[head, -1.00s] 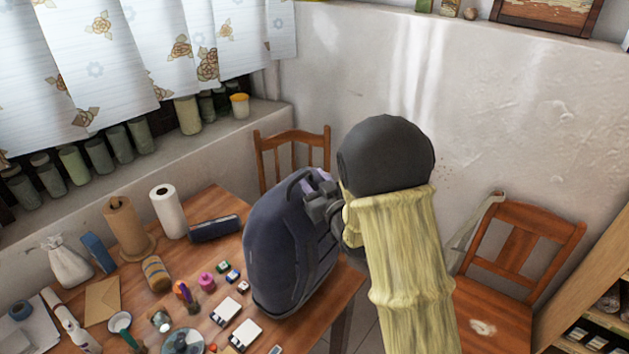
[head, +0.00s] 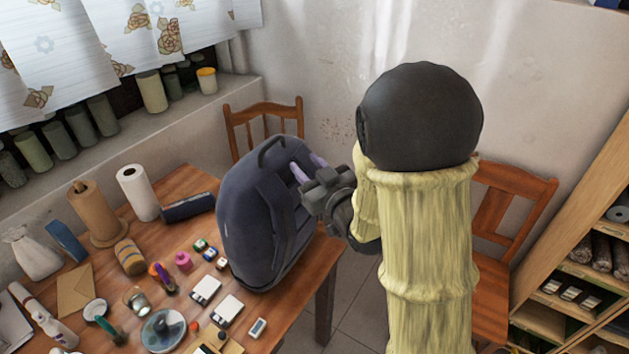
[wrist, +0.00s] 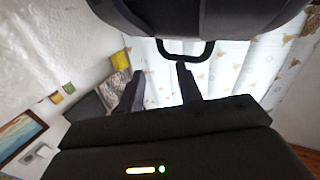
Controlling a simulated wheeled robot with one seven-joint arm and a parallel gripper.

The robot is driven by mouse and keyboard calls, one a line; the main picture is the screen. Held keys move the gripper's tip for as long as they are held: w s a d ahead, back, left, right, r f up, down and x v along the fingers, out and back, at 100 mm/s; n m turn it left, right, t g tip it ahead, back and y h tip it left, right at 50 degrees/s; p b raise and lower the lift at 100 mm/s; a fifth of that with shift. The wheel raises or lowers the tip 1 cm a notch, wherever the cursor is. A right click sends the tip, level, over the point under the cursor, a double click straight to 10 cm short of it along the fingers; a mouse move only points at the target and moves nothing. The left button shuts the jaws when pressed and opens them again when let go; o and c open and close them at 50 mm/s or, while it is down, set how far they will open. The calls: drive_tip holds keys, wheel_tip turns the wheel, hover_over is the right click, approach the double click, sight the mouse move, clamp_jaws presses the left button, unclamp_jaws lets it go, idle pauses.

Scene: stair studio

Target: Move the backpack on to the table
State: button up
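The dark blue backpack (head: 262,225) stands upright on the wooden table (head: 292,308), near its right edge. Its black top handle (head: 276,146) sticks up. My gripper (head: 308,166) is just right of the backpack's upper part, with its two fingers apart and nothing between them. In the wrist view the backpack (wrist: 215,15) fills the top edge, and its handle (wrist: 186,54) hangs close to one finger's tip. The open gripper (wrist: 158,80) shows a clear gap there. The backpack's far side is hidden.
A chair (head: 262,122) stands behind the table, another chair (head: 510,210) behind my arm. Shelves (head: 570,270) stand at right.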

drive_tip(key=b+v, duration=0.2)
drive_tip(key=b, duration=0.2)
drive_tip(key=shift+s+f, duration=0.15)
drive_tip(key=shift+f, duration=0.05)
drive_tip(key=shift+s+d+r, duration=0.1)
drive_tip(key=shift+s+d, duration=0.05)
idle(0.4)
drive_tip(key=s+d+f+m+g+h, duration=0.3)
drive_tip(key=d+f+m+g+h, duration=0.15)
drive_tip(key=d+f+h, duration=0.45)
drive_tip(key=s+f+m+g, duration=0.1)
drive_tip(key=s+f+g, duration=0.2)
drive_tip(key=s, duration=0.3)
drive_tip(key=s+f+m+g, duration=0.1)
drive_tip(key=s+f+g, duration=0.3)
drive_tip(key=s+g, duration=0.2)
drive_tip(key=shift+s+d+y, duration=0.4)
drive_tip(key=shift+s, duration=0.3)
